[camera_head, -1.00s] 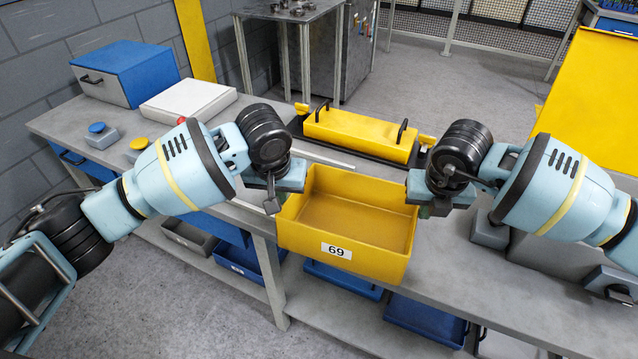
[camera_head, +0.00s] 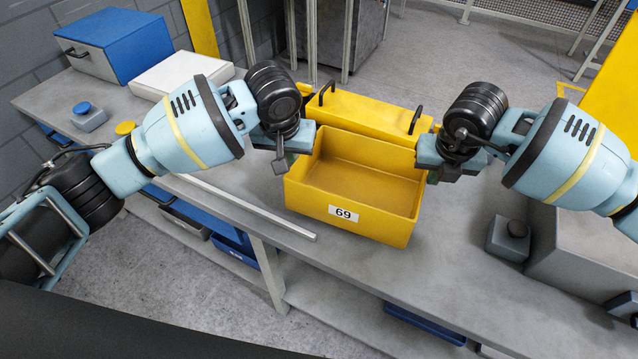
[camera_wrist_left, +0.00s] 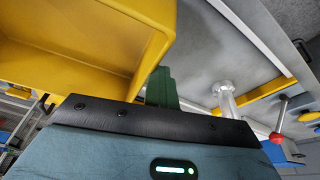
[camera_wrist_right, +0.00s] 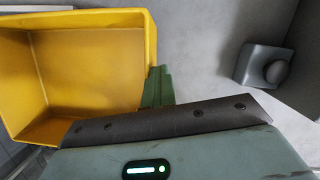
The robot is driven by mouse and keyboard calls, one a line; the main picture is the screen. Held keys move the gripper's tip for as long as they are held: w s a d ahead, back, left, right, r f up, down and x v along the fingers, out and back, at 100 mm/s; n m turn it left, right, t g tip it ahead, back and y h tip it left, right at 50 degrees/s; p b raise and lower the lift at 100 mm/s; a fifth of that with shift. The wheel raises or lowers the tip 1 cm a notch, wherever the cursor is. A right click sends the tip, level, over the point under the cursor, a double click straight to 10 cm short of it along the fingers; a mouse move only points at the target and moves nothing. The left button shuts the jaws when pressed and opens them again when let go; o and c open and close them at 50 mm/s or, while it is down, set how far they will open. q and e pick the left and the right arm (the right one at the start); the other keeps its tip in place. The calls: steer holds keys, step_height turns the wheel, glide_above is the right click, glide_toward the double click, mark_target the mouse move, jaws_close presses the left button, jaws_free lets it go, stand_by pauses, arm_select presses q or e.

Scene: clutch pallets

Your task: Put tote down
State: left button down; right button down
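The yellow tote (camera_head: 354,220), an open, empty box with a "69" label on its front, is level over the workbench (camera_head: 300,262) in the head view. I cannot tell whether its base touches the bench top. My left gripper (camera_head: 282,160) is at its left side wall and my right gripper (camera_head: 440,172) at its right side wall, both shut on it. In the left wrist view the tote (camera_wrist_left: 95,62) is beside a green finger (camera_wrist_left: 160,88). In the right wrist view the tote (camera_wrist_right: 90,70) is also beside a green finger (camera_wrist_right: 157,88). The other fingers are hidden.
A yellow fixture with black handles (camera_head: 365,115) stands just behind the tote. A pale metal strip (camera_head: 250,208) lies to its left. A grey block with a dark knob (camera_head: 508,238) stands to the right. The bench in front of the tote is clear.

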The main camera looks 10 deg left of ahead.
arm_select(q)
steer(key=shift+s+d+r, duration=0.15)
steer(key=shift+s, duration=0.05)
arm_select(e)
steer(key=shift+s+a+r, duration=0.15)
steer(key=shift+s, duration=0.05)
